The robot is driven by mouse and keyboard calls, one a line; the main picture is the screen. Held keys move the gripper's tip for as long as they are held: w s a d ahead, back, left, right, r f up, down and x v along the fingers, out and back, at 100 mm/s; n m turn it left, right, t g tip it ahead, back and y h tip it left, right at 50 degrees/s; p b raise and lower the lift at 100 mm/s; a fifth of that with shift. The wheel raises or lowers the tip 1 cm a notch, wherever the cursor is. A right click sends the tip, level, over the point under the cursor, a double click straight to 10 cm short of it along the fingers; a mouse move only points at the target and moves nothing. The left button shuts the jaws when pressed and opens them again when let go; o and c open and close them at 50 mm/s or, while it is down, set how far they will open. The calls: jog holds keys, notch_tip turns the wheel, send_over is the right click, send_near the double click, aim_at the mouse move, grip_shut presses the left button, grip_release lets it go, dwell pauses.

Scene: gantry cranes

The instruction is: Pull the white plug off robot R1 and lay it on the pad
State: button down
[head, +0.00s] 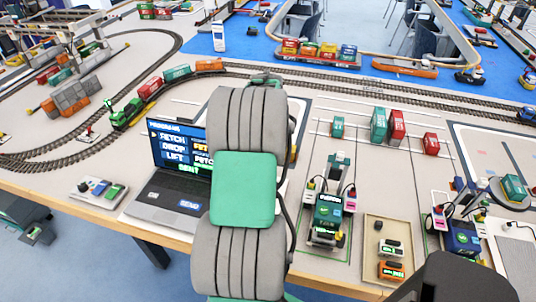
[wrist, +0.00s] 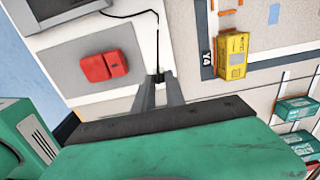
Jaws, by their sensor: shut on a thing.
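In the wrist view my gripper (wrist: 158,78) is shut on the end of a black cable (wrist: 156,40), which runs up and left. The plug between the fingertips is mostly hidden, and I cannot make out its colour. In the head view my arm hides the gripper. A small robot with a lit screen (head: 327,212) stands right of my arm, with plugs and cables beside it. A second, dark blue robot (head: 463,238) stands farther right, also with cables. I cannot read which is R1. In the wrist view a grey pad (wrist: 60,78) bears a red block (wrist: 104,66).
A laptop (head: 158,200) stands left of my arm, near the table's front edge. A tray (head: 374,228) with small devices lies between the robots. Toy containers (head: 378,124) stand behind them. A yellow container (wrist: 233,55) is right of my gripper in the wrist view.

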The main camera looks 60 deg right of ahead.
jog(key=shift+f+b, duration=1.9)
jog(key=shift+f, duration=1.8)
jog(key=shift+f+b, duration=0.3)
jog(key=shift+f, duration=0.3)
jog(key=c, duration=1.3)
grip_release()
jog(key=shift+r, duration=0.1)
